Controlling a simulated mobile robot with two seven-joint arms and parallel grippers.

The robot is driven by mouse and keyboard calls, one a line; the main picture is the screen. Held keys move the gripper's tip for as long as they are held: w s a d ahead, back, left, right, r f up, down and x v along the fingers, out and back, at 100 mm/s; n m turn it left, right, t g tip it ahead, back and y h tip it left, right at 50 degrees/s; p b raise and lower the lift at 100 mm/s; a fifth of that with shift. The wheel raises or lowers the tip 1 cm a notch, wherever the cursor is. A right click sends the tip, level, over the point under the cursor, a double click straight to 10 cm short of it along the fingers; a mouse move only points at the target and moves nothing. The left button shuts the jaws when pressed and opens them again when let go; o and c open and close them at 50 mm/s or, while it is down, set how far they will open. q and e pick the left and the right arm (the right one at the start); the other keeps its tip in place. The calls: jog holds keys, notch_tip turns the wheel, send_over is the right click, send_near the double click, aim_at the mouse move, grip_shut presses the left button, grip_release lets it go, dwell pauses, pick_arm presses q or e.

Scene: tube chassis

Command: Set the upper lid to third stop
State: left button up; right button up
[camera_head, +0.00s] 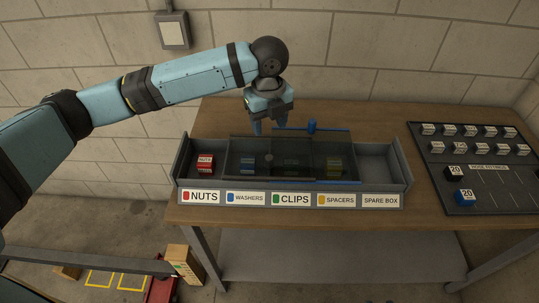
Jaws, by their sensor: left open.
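A long grey tray (394,169) stands on the table, labelled NUTS, WASHERS, CLIPS, SPACERS and SPARE BOX from left to right. Dark see-through lid panels (300,148) cover its middle compartments; I cannot tell clearly where the upper lid ends and any lower one begins. A blue knob (312,125) stands on a blue strip at the panels' back edge. My left gripper (272,126) is open, pointing down at the tray's back edge, left of the blue knob and apart from it. My right gripper is out of view.
A red block (204,162) shows in the uncovered NUTS compartment. The SPARE BOX end is uncovered. A dark board (482,177) with numbered blocks lies at the right of the wooden table (400,123). A block wall stands behind.

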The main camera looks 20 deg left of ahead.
aim_at(269, 157)
pick_arm(q)
notch_tip(269, 157, down, 12)
jog(key=shift+f+p, duration=0.1)
jog(key=shift+p, duration=0.35)
jog(key=shift+f, duration=0.45)
